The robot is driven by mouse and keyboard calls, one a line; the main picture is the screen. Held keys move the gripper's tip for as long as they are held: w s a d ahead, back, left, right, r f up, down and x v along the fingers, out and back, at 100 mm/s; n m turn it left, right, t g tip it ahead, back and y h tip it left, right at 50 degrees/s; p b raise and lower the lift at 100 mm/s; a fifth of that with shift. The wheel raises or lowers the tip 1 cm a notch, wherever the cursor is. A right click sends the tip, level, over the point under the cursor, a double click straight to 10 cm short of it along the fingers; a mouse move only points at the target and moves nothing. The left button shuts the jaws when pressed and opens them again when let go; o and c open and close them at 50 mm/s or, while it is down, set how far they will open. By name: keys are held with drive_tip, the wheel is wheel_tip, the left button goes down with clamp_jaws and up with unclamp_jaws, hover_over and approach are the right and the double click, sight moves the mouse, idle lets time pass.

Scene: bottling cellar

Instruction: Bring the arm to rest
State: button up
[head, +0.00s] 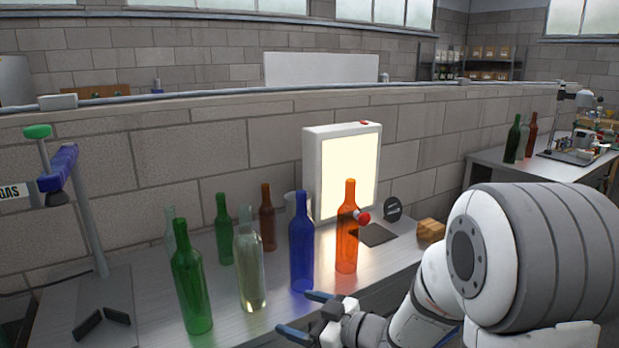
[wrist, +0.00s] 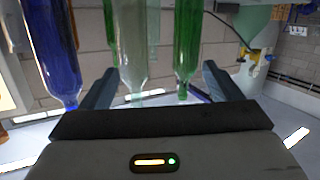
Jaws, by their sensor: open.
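My gripper (head: 306,315) is at the front edge of the bench, its two blue fingers spread with nothing between them. It stands in front of the blue bottle (head: 301,245) and to the right of the clear bottle (head: 250,265). In the wrist view, which shows the bottles necks down, my gripper (wrist: 157,88) is open. The clear bottle (wrist: 130,50) appears beyond the gap between the fingers, with the blue bottle (wrist: 52,55) at left and a green bottle (wrist: 186,40) at right. I cannot tell the exact distance to them.
The near green bottle (head: 190,280), an orange bottle (head: 346,230), another green bottle (head: 224,230) and a brown bottle (head: 267,218) stand on the bench (head: 225,325). A lit panel (head: 350,172) stands at the back. A capping stand (head: 90,220) is at left.

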drive_tip(key=w+d+r+m+t+h+p, duration=0.1)
drive_tip(key=d+r+m+h+p, duration=0.2)
drive_tip(key=d+h, duration=0.35)
drive_tip(key=d+r+m+t+h+p, duration=0.1)
drive_tip(key=d+r+m+h, duration=0.3)
drive_tip(key=d, duration=0.4)
drive_tip(key=s+d+m+g+h+p, duration=0.1)
drive_tip(key=s+d+m+g+h, duration=0.2)
drive_tip(key=s, duration=0.4)
drive_tip(key=shift+s+d+r+m+g+h+p, duration=0.2)
drive_tip(key=shift+s+d+m+g+h+p, duration=0.15)
drive_tip(key=shift+d+h, duration=0.2)
drive_tip(key=s+g, duration=0.1)
drive_tip(key=s, duration=0.3)
drive_tip(key=s+a+r+m+g+y+p, duration=0.1)
drive_tip(key=s+g, duration=0.1)
drive_tip(key=s, duration=0.1)
drive_tip(key=s+a+g, duration=0.1)
drive_tip(key=s, duration=0.3)
drive_tip(key=shift+s+a+r+m, duration=0.1)
drive_tip(key=shift+s+r+m, duration=0.2)
drive_tip(key=shift+r+m, duration=0.05)
drive_tip(key=shift+c, duration=0.4)
